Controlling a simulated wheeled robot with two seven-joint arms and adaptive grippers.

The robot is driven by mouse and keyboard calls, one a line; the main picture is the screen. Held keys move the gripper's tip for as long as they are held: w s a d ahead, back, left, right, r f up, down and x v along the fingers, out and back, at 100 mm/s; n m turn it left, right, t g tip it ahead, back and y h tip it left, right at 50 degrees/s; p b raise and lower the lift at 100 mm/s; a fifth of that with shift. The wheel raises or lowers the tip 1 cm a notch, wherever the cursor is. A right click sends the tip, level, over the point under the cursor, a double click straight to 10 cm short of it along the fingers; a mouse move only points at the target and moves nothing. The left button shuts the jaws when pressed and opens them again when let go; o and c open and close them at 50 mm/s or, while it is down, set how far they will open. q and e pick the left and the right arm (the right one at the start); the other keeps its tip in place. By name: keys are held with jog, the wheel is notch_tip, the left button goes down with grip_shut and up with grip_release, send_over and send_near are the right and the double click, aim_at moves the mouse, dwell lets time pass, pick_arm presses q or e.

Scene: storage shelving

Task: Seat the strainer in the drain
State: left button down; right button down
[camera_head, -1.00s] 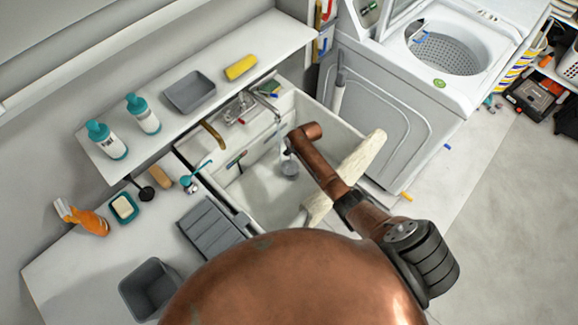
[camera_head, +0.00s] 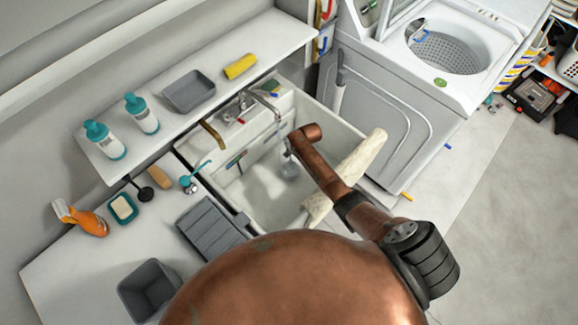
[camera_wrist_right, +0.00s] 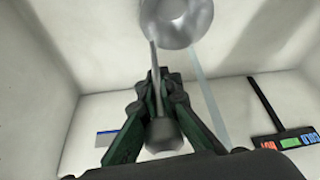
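My right gripper (camera_head: 288,151) is small and partly hidden by my arm inside the white sink (camera_head: 262,207) in the head view. In the right wrist view, the fingers of my right gripper (camera_wrist_right: 157,82) are closed around a thin metal stem with a dark rounded knob, which I take as the strainer's handle (camera_wrist_right: 165,134). A round metal piece (camera_wrist_right: 178,28) shows beyond the stem's far end. It is also below the gripper in the head view (camera_head: 290,171). I cannot tell whether it is the strainer's basket or the drain. My left gripper is out of view.
A faucet (camera_head: 262,97) stands at the sink's back, with a pale stream beside my gripper. A rough cream roll (camera_head: 358,162) lies over the front rim. A shelf with bottles (camera_head: 142,114) is behind; a washing machine (camera_head: 385,105) stands at right.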

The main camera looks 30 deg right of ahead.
jog(key=shift+f, duration=0.35)
jog(key=c, duration=2.1)
grip_release()
jog(key=v, duration=1.2)
